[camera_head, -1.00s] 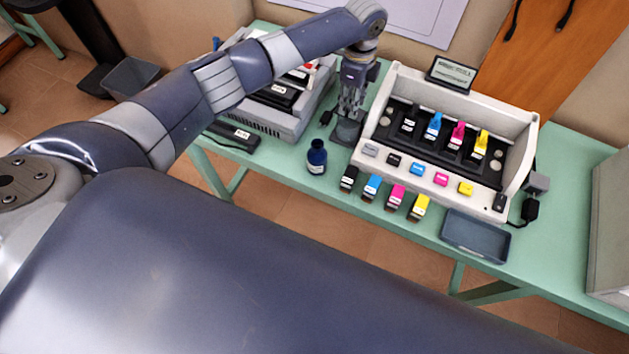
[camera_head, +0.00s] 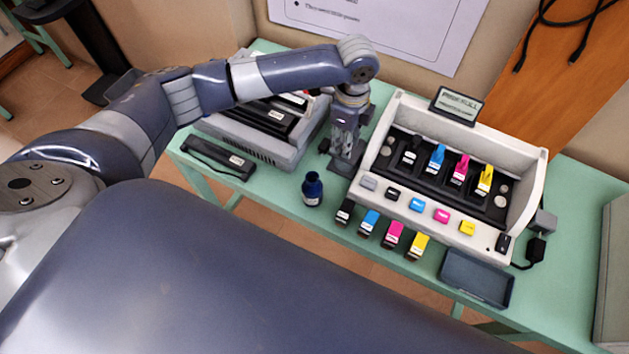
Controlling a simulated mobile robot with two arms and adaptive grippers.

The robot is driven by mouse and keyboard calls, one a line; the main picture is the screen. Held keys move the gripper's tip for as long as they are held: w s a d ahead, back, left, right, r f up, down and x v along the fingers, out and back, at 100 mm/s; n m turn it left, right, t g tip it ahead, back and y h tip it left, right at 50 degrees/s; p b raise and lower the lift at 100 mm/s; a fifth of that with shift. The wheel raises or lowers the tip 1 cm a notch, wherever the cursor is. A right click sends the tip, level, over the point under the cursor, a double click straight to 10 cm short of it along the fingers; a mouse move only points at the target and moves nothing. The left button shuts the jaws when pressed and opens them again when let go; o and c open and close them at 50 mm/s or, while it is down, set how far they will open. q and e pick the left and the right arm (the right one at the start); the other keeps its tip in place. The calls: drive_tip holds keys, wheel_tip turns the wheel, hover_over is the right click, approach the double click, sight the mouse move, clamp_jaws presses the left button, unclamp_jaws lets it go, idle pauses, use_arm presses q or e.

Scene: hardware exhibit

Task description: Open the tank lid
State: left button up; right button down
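A white ink unit (camera_head: 409,208) stands on the green table, its top open. Inside is a row of ink tanks with black (camera_head: 411,153), blue (camera_head: 436,158), magenta (camera_head: 460,170) and yellow (camera_head: 485,180) upper parts standing up. I cannot tell which part is the tank lid. My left gripper (camera_head: 344,150) points down just left of the unit, at a small dark grey object (camera_head: 343,168) on the table. The fingers overlap this object, and whether they grip it is unclear. My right gripper is out of view.
A dark blue bottle (camera_head: 312,190) stands close in front of my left gripper. Several coloured cartridges (camera_head: 394,235) lie along the table's front, beside a dark tray (camera_head: 477,278). A grey printer-like machine (camera_head: 262,145) is to the left. A small display (camera_head: 457,105) stands behind the unit.

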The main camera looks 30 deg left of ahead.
use_arm(q)
wheel_tip(320, 180, up, 6)
drive_tip(key=b, duration=0.1)
drive_tip(key=s+d+f+n+t+h, duration=0.2)
drive_tip(key=s+d+f+n+h, duration=0.25)
drive_tip(key=s+d+f, duration=0.45)
drive_tip(key=s+a+f+n+t+y, duration=0.1)
drive_tip(key=s+a+f+n+y, duration=0.1)
drive_tip(key=s+a+n, duration=0.6)
drive_tip(key=shift+s+f+n+t, duration=0.3)
drive_tip(key=shift+s+f+n, duration=0.25)
drive_tip(key=shift+s+f, duration=0.4)
drive_tip(key=shift+s+a+r+y, duration=0.1)
drive_tip(key=shift+r+y, duration=0.05)
drive_tip(key=shift+y, duration=0.1)
